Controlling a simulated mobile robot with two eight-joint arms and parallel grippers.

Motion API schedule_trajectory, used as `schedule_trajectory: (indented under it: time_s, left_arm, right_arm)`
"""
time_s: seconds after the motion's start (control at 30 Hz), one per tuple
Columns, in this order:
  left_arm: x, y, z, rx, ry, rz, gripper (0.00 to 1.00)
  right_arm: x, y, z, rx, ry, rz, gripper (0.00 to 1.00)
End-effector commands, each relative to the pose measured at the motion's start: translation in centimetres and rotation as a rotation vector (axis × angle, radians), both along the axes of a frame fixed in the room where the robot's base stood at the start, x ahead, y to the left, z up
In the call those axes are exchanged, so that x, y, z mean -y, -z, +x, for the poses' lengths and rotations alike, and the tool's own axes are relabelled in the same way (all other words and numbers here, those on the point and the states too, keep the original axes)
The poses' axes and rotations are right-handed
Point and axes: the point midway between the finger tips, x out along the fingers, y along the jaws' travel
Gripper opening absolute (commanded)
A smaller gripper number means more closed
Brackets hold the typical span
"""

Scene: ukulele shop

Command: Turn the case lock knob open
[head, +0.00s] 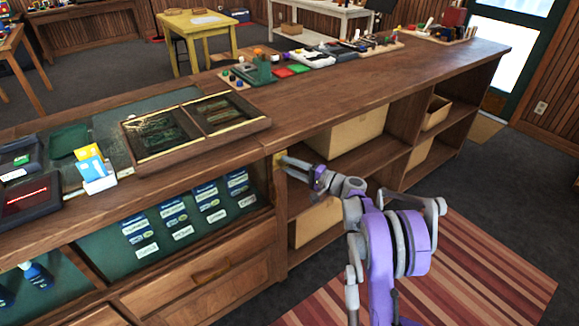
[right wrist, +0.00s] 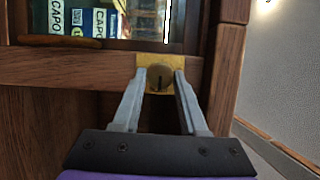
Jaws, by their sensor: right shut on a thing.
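The case lock knob (right wrist: 159,77) is a small round brass-coloured piece with a dark upright slot. It sits on a square brass plate (right wrist: 190,60) on the wooden frame of the case, and shows mid-frame in the right wrist view. My right gripper (right wrist: 160,84) has one finger on each side of the knob and is shut on it. In the head view my right gripper (head: 283,163) reaches the counter front, at the right end of the glass display case (head: 150,225); its fingers mostly hide the knob there. My left gripper is not in view.
The wooden counter (head: 380,75) runs across the scene. Open shelves with boxes (head: 350,133) lie right of the lock. A framed display tray (head: 195,125) and a card holder (head: 97,180) stand on top. A striped rug (head: 480,265) covers the floor.

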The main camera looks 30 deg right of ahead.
Motion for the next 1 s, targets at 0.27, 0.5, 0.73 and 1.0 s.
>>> schedule_trajectory:
  time_s: [0.27, 0.5, 0.73, 1.0]
  left_arm:
    - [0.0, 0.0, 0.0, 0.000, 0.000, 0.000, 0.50]
    - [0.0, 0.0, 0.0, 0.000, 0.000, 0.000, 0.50]
    - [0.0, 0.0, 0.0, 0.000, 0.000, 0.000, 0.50]
    - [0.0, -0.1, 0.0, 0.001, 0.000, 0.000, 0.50]
  right_arm:
    - [0.0, 0.0, 0.0, 0.000, 0.000, 0.000, 0.44]
    - [0.0, 0.0, 0.0, 0.000, 0.000, 0.000, 0.70]
    - [0.1, 0.0, -0.2, 0.000, 0.000, -0.001, 0.70]
    - [2.1, 0.0, -3.8, 0.001, 0.004, -0.002, 0.70]
